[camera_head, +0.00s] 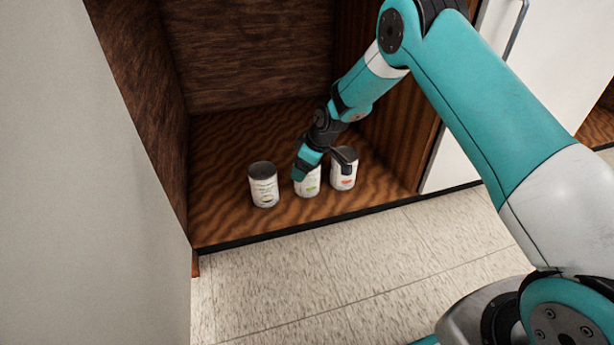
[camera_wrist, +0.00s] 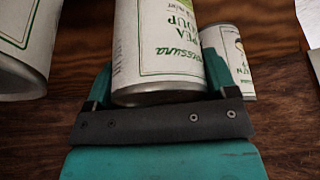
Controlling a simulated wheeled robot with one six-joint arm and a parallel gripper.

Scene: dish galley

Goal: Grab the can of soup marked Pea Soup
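The can marked Pea Soup (camera_wrist: 165,50) is white with green lettering and fills the middle of the wrist view. In the head view the middle can (camera_head: 309,186) stands upright on the cabinet floor, its top hidden by my gripper (camera_head: 307,170). In the wrist view one teal finger of my gripper (camera_wrist: 158,85) shows on each side of the Pea Soup can, close against its edges. I cannot tell whether the fingers press on it.
A white can with a dark lid (camera_head: 263,186) stands to the left and another with a red mark (camera_head: 344,172) close to the right. The wooden cabinet floor (camera_head: 222,205) is otherwise clear. A pale panel (camera_head: 100,190) bounds the left.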

